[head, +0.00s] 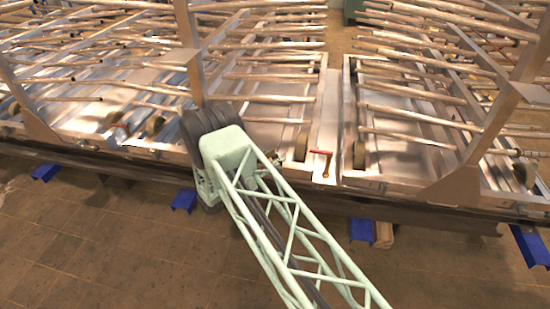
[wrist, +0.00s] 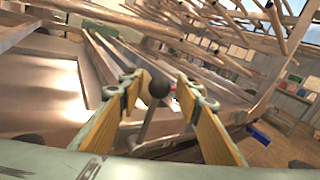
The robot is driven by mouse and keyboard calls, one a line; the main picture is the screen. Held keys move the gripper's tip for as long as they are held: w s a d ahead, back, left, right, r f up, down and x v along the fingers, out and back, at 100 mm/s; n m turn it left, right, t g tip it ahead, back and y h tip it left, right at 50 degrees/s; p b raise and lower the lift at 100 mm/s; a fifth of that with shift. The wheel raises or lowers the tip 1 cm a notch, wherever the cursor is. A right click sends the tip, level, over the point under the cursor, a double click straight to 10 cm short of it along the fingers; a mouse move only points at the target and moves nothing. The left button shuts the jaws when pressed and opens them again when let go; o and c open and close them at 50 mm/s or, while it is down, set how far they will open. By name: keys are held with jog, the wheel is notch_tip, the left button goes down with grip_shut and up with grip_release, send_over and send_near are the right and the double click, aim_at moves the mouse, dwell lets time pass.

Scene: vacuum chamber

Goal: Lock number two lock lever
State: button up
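In the wrist view, my gripper (wrist: 161,84) is open, with one yellow-padded finger on each side. A lock lever (wrist: 148,122) with a dark ball knob (wrist: 159,88) stands between the fingers, near the fingertips. Gaps show on both sides of the knob, so I see no grip on it. In the head view, my arm covers most of the gripper and this lever. No number is readable on either lever.
Metal frames with rows of tubes (head: 270,77) fill the back. A dark rail (head: 410,211) runs along their front edge, with blue brackets (head: 361,232) below it. The tiled floor (head: 90,240) at the front left is clear.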

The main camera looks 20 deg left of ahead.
grip_shut()
dwell(0.3)
